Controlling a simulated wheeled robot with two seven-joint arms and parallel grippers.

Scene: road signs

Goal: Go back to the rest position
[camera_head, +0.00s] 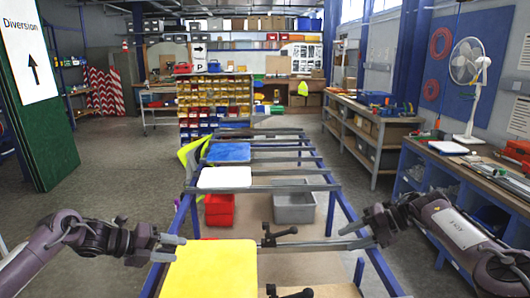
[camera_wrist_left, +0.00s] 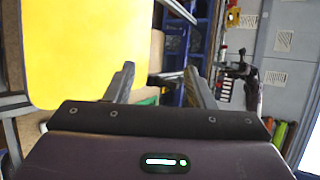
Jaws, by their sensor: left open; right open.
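My left gripper (camera_head: 172,248) is in the head view at the left, open, with its fingertips by the left edge of the yellow panel (camera_head: 212,270). In the left wrist view its fingers (camera_wrist_left: 158,82) are apart with nothing between them, and the yellow panel (camera_wrist_left: 85,45) fills the upper left. My right gripper (camera_head: 362,236) is open over the right rail of the frame and appears empty. A white panel (camera_head: 225,177) and a blue panel (camera_head: 229,152) lie farther back on the frame.
A long metal frame (camera_head: 290,188) runs away from me between both arms. A red bin (camera_head: 219,209) and a grey bin (camera_head: 294,207) sit beneath it. A workbench with a fan (camera_head: 467,75) stands right. A Diversion sign (camera_head: 28,50) hangs on a green panel left.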

